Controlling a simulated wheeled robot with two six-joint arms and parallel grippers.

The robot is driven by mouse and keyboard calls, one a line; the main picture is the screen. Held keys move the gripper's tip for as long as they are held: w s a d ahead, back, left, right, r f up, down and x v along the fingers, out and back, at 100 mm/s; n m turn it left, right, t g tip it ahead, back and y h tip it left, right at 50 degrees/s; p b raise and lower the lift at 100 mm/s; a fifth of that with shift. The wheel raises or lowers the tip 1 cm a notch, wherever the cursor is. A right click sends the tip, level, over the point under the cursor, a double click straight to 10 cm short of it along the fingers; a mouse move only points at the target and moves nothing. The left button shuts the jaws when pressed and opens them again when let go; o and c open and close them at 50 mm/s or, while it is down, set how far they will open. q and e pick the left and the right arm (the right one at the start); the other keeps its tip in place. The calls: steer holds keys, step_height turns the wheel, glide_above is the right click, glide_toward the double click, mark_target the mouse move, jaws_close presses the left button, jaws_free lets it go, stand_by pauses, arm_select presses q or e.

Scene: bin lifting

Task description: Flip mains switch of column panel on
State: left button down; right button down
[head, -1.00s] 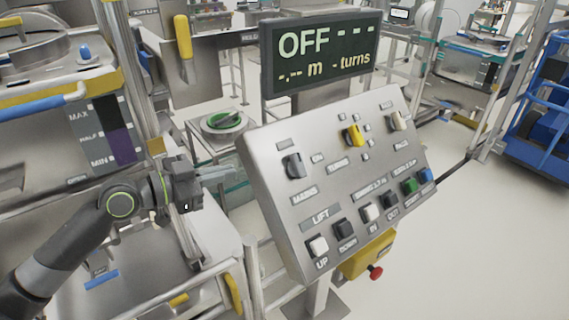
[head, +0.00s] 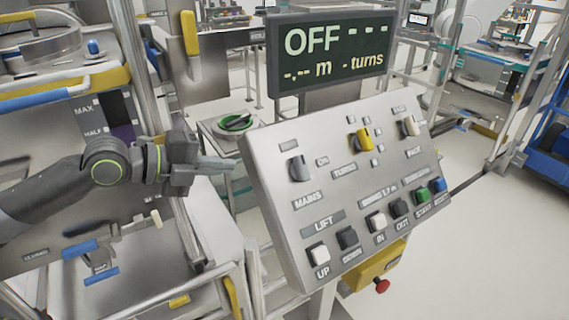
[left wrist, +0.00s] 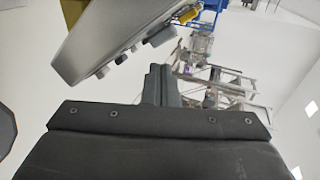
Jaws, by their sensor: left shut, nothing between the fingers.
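The column panel (head: 272,198) is a tilted silver console in the middle of the head view. Its mains switch (head: 298,168) is a dark grey rotary knob at the upper left, above the label MAINS. The display (head: 330,55) above reads OFF. My left gripper (head: 232,164) is shut and empty, just left of the panel's left edge, at about the knob's height. In the left wrist view the shut fingers (left wrist: 163,85) point past the panel (left wrist: 85,45), whose knobs and buttons show from the side. My right gripper is not in view.
Below is a row of several buttons, including UP (head: 319,256). A red emergency stop (head: 381,286) sits under the panel. A metal table with a green ring (head: 235,122) stands behind.

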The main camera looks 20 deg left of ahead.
arm_select(q)
steer(key=shift+d, duration=0.1)
steer(key=p, duration=0.2)
glide_toward(296, 164)
steer(key=shift+s+f, duration=0.1)
steer(key=shift+f, duration=0.35)
steer(key=shift+r+p+x, duration=0.2)
steer(key=shift+p+x, duration=0.35)
steer(key=shift+x, duration=1.05)
steer(key=shift+r+p+x, duration=0.25)
steer(key=shift+p+x, duration=0.25)
steer(key=shift+x, duration=1.05)
